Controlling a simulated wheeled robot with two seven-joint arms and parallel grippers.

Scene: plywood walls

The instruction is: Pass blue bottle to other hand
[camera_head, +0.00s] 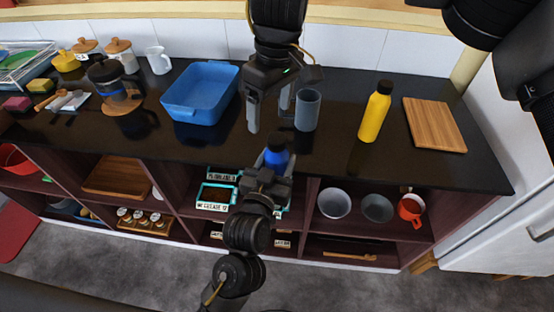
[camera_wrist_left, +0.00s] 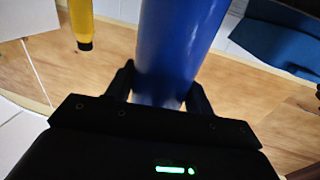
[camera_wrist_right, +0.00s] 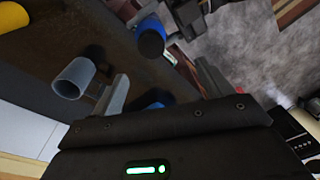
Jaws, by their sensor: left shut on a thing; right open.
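The blue bottle (camera_head: 276,156) is held over the front edge of the counter by my left gripper (camera_head: 268,174). In the left wrist view the blue bottle (camera_wrist_left: 180,40) stands between the two fingers of my left gripper (camera_wrist_left: 160,95), which are shut on it. My right gripper (camera_head: 270,115) points down from above, open and empty, further back over the counter. In the right wrist view the blue bottle (camera_wrist_right: 150,26), with a dark end, lies beyond the open fingers of my right gripper (camera_wrist_right: 162,88) and apart from them.
A grey cup (camera_head: 307,109) stands just right of my right gripper. A blue tub (camera_head: 200,92) is to the left. A yellow bottle (camera_head: 375,113) and a wooden board (camera_head: 434,124) are to the right. Shelves with bowls (camera_head: 334,203) lie below the counter.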

